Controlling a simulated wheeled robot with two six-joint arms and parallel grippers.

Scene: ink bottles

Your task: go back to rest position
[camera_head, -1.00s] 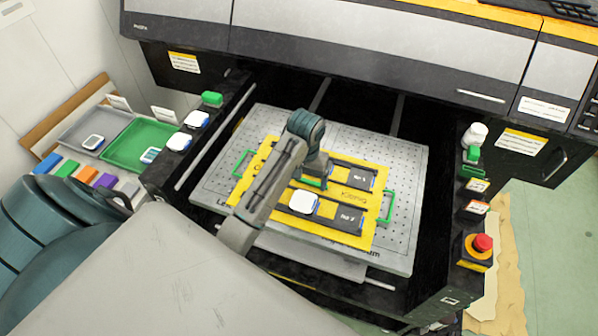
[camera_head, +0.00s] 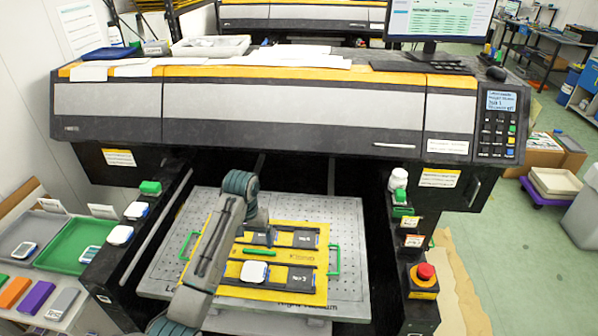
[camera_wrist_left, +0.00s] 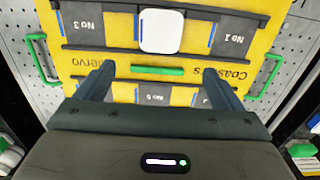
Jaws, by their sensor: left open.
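My left gripper (camera_head: 258,230) hangs over the yellow board on the perforated metal plate (camera_head: 165,262), near the board's middle. In the left wrist view, the gripper (camera_wrist_left: 158,70) has its two dark fingers spread wide and holds nothing. A green bar (camera_wrist_left: 157,70) on the yellow board (camera_wrist_left: 100,63) appears between the fingertips, with no finger touching it in view. A white rounded square (camera_wrist_left: 161,31) sits in a board slot beyond the bar; it also shows in the head view (camera_head: 254,272). My right gripper is not in view.
The printer's grey front (camera_head: 270,110) spans behind the plate. Black side rails flank it, with a red emergency button (camera_head: 425,272) and white bottle (camera_head: 398,179) at right. Grey (camera_head: 28,232) and green trays (camera_head: 72,236) stand left. Green handles (camera_head: 334,260) edge the board.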

